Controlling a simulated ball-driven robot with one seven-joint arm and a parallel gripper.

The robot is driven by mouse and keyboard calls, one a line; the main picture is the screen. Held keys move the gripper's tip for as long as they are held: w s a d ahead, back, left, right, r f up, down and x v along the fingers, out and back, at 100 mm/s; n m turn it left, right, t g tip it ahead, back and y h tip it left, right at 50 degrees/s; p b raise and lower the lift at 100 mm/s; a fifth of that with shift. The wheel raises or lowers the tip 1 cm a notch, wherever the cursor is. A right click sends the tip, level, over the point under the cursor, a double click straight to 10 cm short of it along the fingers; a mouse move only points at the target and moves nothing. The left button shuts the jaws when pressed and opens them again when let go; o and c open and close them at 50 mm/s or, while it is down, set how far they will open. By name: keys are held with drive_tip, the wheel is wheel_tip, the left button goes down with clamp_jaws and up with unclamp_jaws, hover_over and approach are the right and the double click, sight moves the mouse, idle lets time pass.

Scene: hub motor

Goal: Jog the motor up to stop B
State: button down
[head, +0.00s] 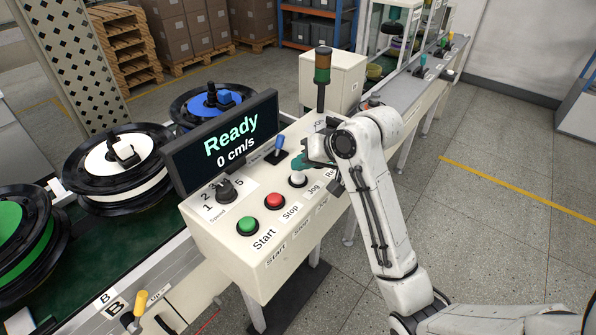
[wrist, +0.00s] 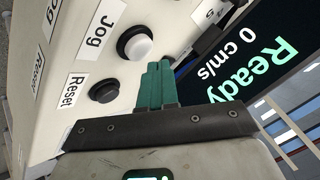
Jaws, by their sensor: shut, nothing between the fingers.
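The white Jog button (head: 298,180) sits on the sloped console, right of the red Stop button (head: 275,201). In the wrist view the Jog button (wrist: 136,44) stands up in a black ring, unobstructed. My gripper (head: 299,163) is shut and empty, its green fingertips just behind the Jog button; in the wrist view the fingertips (wrist: 157,68) lie beside it, and contact cannot be told. The display (head: 226,142) reads "Ready, 0 cm/s". Hub motors with white (head: 120,153), blue (head: 208,102) and green (head: 10,222) faces lie on the green conveyor. The stop B label (head: 114,307) is on the conveyor's near rail.
The green Start button (head: 247,225) and black speed knob (head: 226,190) are left of Stop. A blue-handled lever (head: 279,145) stands behind my gripper. A yellow-handled lever (head: 141,302) is beside label B. A dark Reset button (wrist: 103,90) is near the fingers.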

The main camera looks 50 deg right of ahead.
sight(302, 177)
idle(0.3)
wheel_tip(302, 177, up, 5)
drive_tip(key=p, duration=0.5)
drive_tip(key=shift+p, duration=0.4)
idle(0.7)
